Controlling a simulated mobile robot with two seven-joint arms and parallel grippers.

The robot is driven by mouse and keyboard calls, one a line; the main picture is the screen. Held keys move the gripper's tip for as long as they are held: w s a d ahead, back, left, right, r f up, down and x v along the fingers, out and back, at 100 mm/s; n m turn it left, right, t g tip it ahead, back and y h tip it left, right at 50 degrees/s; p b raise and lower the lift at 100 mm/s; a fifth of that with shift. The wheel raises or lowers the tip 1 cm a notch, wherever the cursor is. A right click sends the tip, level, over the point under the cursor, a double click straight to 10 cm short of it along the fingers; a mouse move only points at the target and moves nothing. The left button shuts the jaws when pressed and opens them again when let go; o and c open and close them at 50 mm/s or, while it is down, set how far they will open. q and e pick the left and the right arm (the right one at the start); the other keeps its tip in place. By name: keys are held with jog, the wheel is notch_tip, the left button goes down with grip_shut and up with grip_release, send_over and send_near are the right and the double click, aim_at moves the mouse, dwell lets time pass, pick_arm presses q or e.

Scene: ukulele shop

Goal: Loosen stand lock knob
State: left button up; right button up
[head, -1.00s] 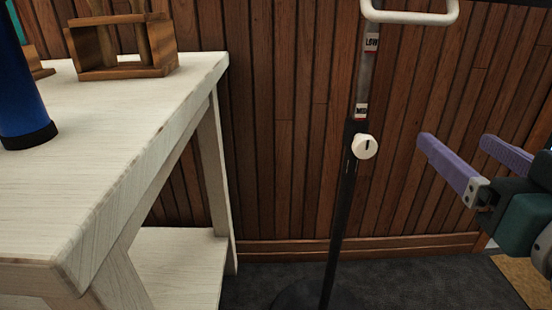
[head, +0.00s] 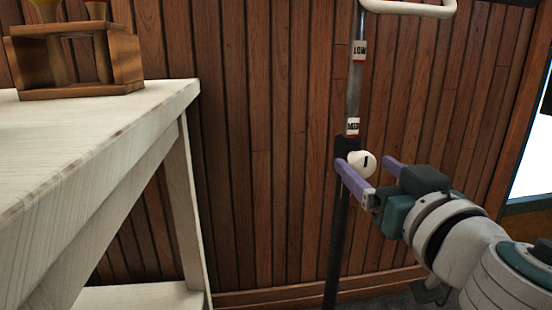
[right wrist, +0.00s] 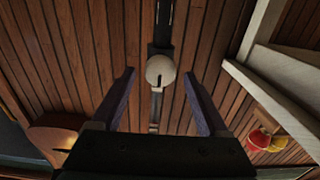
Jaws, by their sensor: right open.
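The stand lock knob (head: 362,164) is a round white knob with a dark line on its face. It sits on the dark upright pole (head: 340,225) of the stand. My right gripper (head: 364,162) is open, with its purple fingers pointing toward the pole and the knob between them in the head view. In the right wrist view the knob (right wrist: 160,70) lies ahead, centred between the spread fingers (right wrist: 159,76), and no finger appears to touch it. My left gripper is not in view.
A pale wooden table (head: 95,150) stands at the left with a wooden rack (head: 75,62) on it. A white bar (head: 408,8) tops the stand, and labels mark its upper tube (head: 356,85). A wood-panelled wall (head: 265,150) is behind.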

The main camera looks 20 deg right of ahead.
jog(key=shift+w+d, duration=0.15)
jog(key=shift+w, duration=0.4)
grip_shut()
